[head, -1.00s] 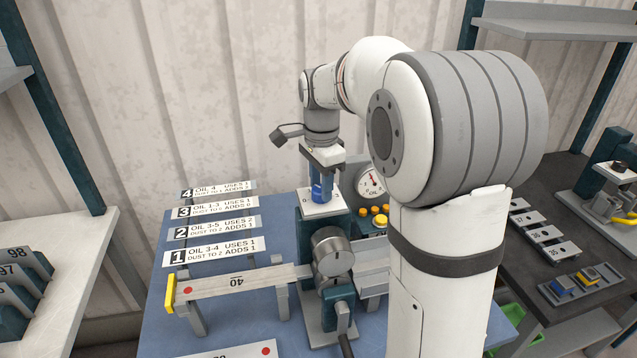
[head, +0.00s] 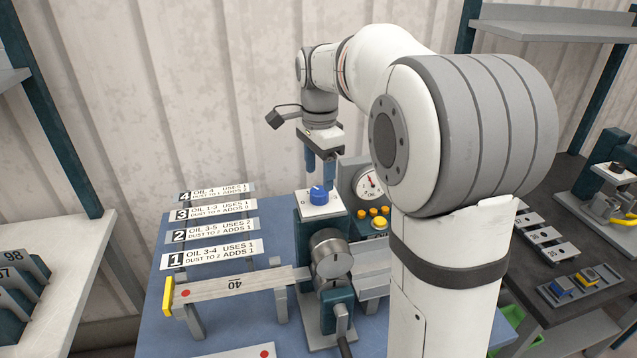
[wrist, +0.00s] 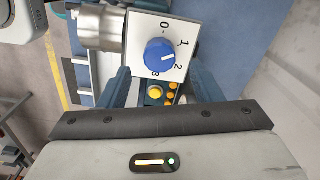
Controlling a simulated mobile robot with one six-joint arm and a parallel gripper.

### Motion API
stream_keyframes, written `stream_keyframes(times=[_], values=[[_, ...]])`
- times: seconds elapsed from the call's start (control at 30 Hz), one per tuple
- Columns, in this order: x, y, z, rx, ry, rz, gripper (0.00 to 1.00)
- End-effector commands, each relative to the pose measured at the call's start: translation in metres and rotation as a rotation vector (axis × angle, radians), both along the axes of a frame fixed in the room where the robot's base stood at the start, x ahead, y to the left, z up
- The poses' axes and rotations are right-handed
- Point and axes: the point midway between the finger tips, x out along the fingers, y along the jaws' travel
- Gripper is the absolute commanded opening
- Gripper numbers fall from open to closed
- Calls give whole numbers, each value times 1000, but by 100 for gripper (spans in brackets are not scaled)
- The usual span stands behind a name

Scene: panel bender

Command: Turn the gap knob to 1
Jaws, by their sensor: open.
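The gap knob (head: 319,195) is blue and sits on a white dial plate (head: 332,207) on top of the bender's dark green post. In the wrist view, the knob (wrist: 160,56) is uncovered, and the plate (wrist: 142,31) carries the marks 0, 1, 2 and 3. The knob's small white pointer line faces right, toward the 1 and 2 side; I cannot tell exactly which mark it meets. My gripper (head: 320,170) is open and empty above the knob, apart from it. Its two blue fingers also show in the wrist view (wrist: 158,82).
A round gauge (head: 368,183) and yellow buttons (head: 380,222) stand right of the knob. A grey metal drum (head: 332,257) lies below it. Numbered label strips (head: 215,233) stand at left. A strip marked 40 (head: 235,283) lies across the bender. Space above the knob is clear.

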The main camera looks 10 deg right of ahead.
Motion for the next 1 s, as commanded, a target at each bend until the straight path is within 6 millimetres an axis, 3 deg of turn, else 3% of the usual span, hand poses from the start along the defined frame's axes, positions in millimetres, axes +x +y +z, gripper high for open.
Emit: stream_keyframes(times=[0.23,0.67,0.83,1.0], values=[[0,0,34,-1,-1,0,59],[-2,0,39,0,0,7,59],[-25,1,38,-3,-30,130,59],[-75,2,27,-20,-90,401,59]])
